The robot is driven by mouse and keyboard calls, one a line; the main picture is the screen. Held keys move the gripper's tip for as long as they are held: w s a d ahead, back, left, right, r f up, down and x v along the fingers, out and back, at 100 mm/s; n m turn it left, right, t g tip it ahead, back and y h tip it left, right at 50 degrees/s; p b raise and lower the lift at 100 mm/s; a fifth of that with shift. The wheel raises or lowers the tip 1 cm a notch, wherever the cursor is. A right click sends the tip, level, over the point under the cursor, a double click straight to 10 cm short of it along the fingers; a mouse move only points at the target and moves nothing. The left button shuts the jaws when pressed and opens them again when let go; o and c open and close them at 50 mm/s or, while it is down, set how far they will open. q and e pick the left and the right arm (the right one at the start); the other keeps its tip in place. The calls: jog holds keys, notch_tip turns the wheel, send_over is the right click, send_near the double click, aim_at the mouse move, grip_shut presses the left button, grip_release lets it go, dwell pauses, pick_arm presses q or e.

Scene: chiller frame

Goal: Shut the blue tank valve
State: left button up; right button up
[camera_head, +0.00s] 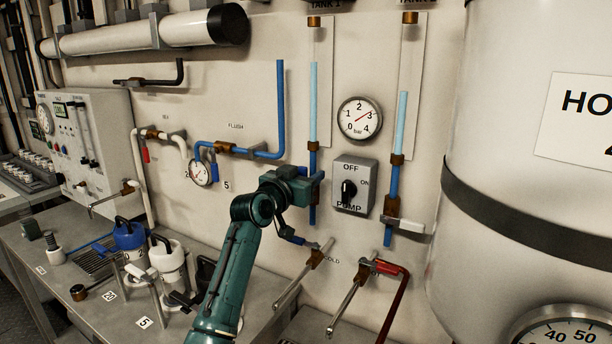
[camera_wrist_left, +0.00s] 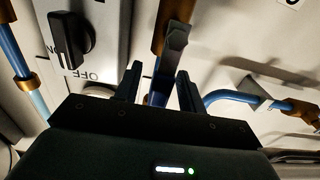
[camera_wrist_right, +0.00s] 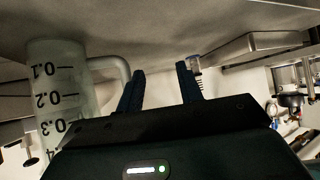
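The tank 1 line is a blue pipe (camera_head: 312,160) on the wall, with a pale blue sight tube above. In the left wrist view a grey lever (camera_wrist_left: 177,38) sits on a brass valve body (camera_wrist_left: 165,22) and lies roughly along this pipe. My left gripper (camera_head: 316,178) is at the pipe and hides this valve in the head view. Its two fingers (camera_wrist_left: 160,74) are apart, with the blue pipe (camera_wrist_left: 158,92) showing between them; contact cannot be told. My right gripper (camera_wrist_right: 160,72) is open and empty, and outside the head view.
The pump switch box (camera_head: 354,186) is just right of my left gripper. The tank 2 valve lever (camera_head: 411,227) sticks out sideways. The blue flush pipe (camera_head: 281,105) is left, cold tap (camera_head: 318,257) below. A measuring vessel (camera_wrist_right: 62,90) is near my right gripper.

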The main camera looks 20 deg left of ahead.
pick_arm(q)
grip_shut()
pick_arm(e)
jog(key=shift+s+r, duration=0.1)
jog(key=shift+s, duration=0.1)
dwell(0.4)
